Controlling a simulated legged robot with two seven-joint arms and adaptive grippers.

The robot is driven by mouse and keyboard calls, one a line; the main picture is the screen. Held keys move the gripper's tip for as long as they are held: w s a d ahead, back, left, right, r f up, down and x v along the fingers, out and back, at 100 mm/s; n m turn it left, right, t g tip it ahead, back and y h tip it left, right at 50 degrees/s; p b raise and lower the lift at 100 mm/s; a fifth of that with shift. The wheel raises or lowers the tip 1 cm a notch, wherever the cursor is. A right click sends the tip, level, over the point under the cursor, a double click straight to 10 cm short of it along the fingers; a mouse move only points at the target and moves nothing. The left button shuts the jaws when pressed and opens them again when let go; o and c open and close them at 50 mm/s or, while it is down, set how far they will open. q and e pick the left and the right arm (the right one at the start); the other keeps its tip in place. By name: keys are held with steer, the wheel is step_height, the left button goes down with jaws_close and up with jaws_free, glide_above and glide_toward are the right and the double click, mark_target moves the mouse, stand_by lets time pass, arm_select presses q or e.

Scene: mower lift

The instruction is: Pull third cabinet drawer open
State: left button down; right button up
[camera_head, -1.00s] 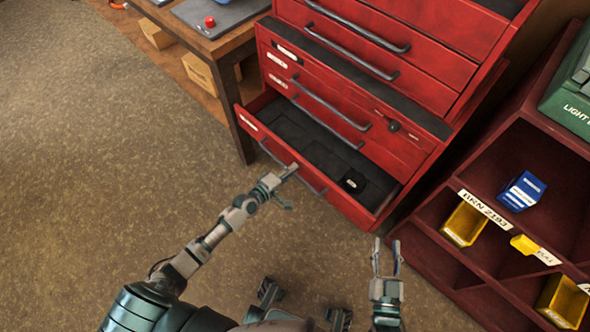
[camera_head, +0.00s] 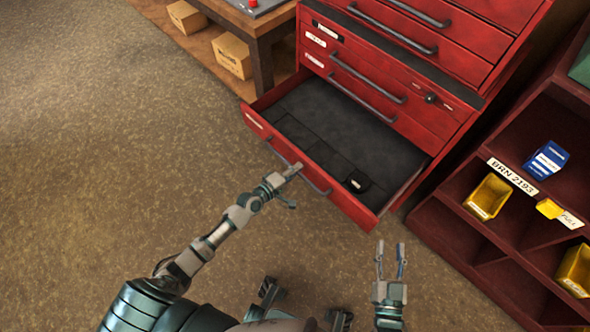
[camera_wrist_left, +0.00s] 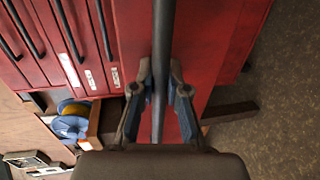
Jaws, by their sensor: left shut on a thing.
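The red tool cabinet (camera_head: 440,109) stands at the upper middle of the head view. In the left wrist view the fingers (camera_wrist_left: 160,88) close on both sides of the handle (camera_wrist_left: 162,40). My right gripper (camera_head: 391,250) is open and empty, its two fingers apart, in front of the drawer's right corner.
A wooden workbench (camera_head: 262,45) with cardboard boxes (camera_head: 234,55) beneath stands left of the cabinet. A dark red shelf (camera_head: 480,235) with yellow bins (camera_head: 488,196) and a blue box (camera_head: 547,160) is at right. The brown floor (camera_head: 120,140) at left is clear.

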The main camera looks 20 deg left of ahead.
arm_select(q)
steer(key=shift+s+f, duration=0.15)
steer(key=shift+f, duration=0.15)
steer(key=c, duration=1.2)
jaws_free()
steer(key=shift+o, duration=0.2)
steer(key=shift+r, duration=0.1)
steer(key=v, duration=1.1)
steer(key=shift+s+a, duration=0.25)
steer(key=shift+s, duration=0.05)
steer(key=shift+r, duration=0.1)
